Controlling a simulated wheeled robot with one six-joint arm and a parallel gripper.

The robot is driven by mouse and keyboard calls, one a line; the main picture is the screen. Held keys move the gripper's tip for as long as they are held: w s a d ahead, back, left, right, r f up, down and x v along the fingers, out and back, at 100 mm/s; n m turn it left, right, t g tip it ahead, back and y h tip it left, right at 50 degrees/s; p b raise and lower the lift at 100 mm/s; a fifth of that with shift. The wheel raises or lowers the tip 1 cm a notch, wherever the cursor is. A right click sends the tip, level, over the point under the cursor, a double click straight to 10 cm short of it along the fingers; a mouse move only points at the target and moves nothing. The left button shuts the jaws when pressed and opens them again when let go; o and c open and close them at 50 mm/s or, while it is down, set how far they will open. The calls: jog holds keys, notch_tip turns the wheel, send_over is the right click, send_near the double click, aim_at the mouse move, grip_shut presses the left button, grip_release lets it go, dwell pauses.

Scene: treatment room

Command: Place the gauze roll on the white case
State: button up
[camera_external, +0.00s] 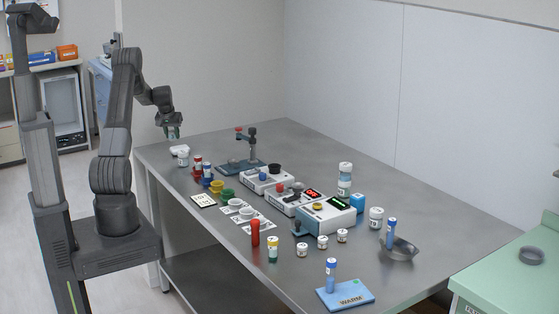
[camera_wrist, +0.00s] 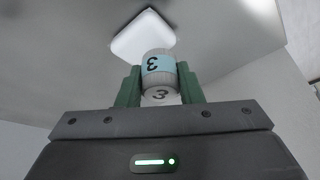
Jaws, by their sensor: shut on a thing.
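My gripper (camera_external: 172,132) is at the table's far left corner, pointing down, above a small white case (camera_external: 178,149). In the wrist view, the green fingers of my gripper (camera_wrist: 159,88) are shut on the gauze roll (camera_wrist: 158,62), a whitish cylinder with a pale blue band marked 3. The white case also shows in the wrist view (camera_wrist: 140,34), as a bright rounded square beyond the roll. The roll overlaps its lower edge in that picture, but a gap appears between my gripper and the case in the external view. The roll is hard to make out there.
A small white jar (camera_external: 183,160) stands right by the case. Red- and blue-capped tubes (camera_external: 207,171) and a dark stand (camera_external: 240,164) are nearby.

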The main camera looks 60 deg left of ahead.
aim_at(173, 140)
jog(key=shift+f, duration=1.95)
jog(key=o, duration=0.9)
jog(key=shift+o, duration=0.2)
jog(key=shift+r+p, duration=0.2)
jog(key=shift+p, duration=0.1)
jog(key=shift+r, duration=0.2)
jog(key=b+v, duration=0.1)
jog(key=v, duration=1)
jog(key=shift+d+r+b, duration=0.15)
jog(key=shift+r+b, duration=0.1)
jog(key=shift+b, duration=0.1)
jog(key=shift+o, duration=0.5)
jog(key=shift+s, duration=0.1)
